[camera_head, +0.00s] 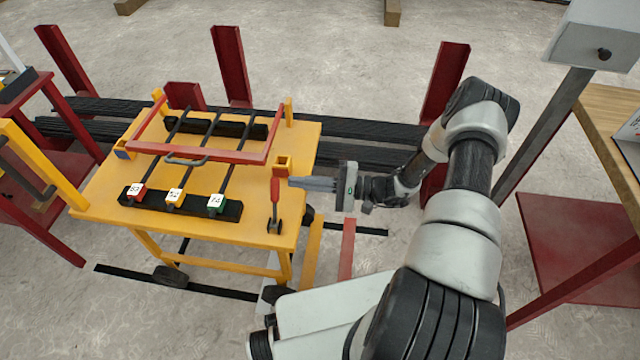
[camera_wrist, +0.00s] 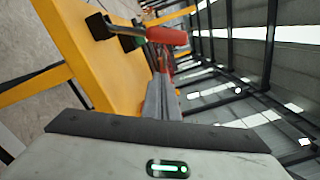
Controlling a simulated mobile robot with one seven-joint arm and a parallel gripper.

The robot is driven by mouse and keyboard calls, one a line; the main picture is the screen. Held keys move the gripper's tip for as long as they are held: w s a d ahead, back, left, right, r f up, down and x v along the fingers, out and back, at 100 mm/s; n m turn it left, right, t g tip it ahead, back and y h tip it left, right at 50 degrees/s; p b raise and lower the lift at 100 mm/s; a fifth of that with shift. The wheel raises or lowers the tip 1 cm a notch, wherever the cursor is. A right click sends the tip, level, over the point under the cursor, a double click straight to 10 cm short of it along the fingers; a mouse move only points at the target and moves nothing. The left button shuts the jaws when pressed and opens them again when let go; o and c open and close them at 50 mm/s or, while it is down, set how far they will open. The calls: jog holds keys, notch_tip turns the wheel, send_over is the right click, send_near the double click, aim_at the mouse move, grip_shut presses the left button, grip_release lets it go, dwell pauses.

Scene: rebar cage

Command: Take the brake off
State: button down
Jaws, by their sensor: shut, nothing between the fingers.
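The yellow cart (camera_head: 105,190) stands left of my arm. A brake lever with a red handle (camera_head: 276,190) stands nearly upright at the cart's near right corner, above a black pivot (camera_head: 274,227). In the wrist view the red handle (camera_wrist: 167,36) lies just beyond my fingertips, joined by a thin shaft to a black block (camera_wrist: 100,27) on the yellow cart side. My gripper (camera_head: 291,182) is shut and empty, pointing left at the handle from its right side. It also shows in the wrist view (camera_wrist: 160,85). I cannot tell whether the fingertips touch the handle.
Dark rebars with numbered tags (camera_head: 175,196) lie across black rests (camera_head: 228,210) on the cart, under a red bar frame (camera_head: 215,151). Red posts (camera_head: 230,65) and dark bar stacks stand behind. A wooden-topped bench (camera_head: 600,110) is at the right.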

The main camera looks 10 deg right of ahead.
aim_at(275, 203)
jog(key=shift+s+a+r, duration=0.5)
jog(key=shift+s+a, duration=0.2)
jog(key=shift+s+a+r, duration=0.45)
jog(key=shift+s+a, duration=0.2)
jog(key=shift+a, duration=0.05)
jog(key=shift+d, duration=0.1)
